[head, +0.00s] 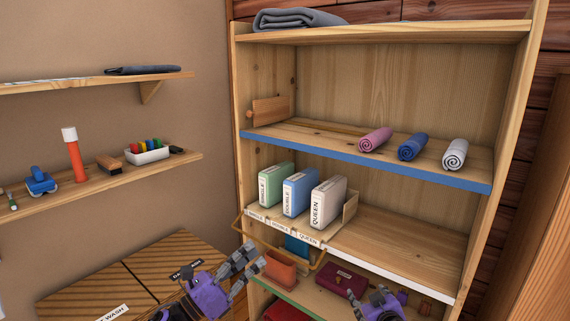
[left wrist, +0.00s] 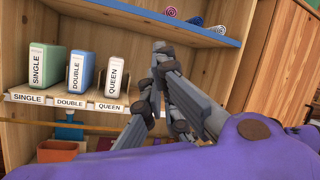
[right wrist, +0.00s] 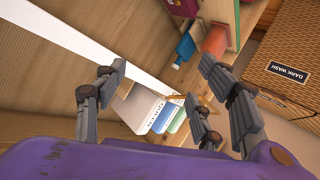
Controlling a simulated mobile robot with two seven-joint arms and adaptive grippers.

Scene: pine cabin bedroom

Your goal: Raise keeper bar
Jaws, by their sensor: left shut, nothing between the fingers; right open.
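The thin tan keeper bar (head: 250,236) hangs low in front of the shelf holding three upright boxes, green (head: 276,184), blue (head: 299,192) and white (head: 327,202). The boxes are labelled SINGLE, DOUBLE and QUEEN. The bar sits below their label strip and clear of their fronts. My left gripper (head: 250,264) is shut and empty, close to the bar in the head view; I cannot tell whether it touches. Its fingers also meet in the left wrist view (left wrist: 163,88). My right gripper (head: 377,304) is open and empty, low in front of the shelves, partly cut off by the frame edge.
An orange bin (head: 280,269) and a maroon box (head: 342,281) stand on the shelf below. Rolled pink, blue and white towels (head: 455,154) lie on the blue-edged shelf above. The shelf right of the boxes (head: 400,250) is bare. A wooden chest (head: 155,265) stands at left.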

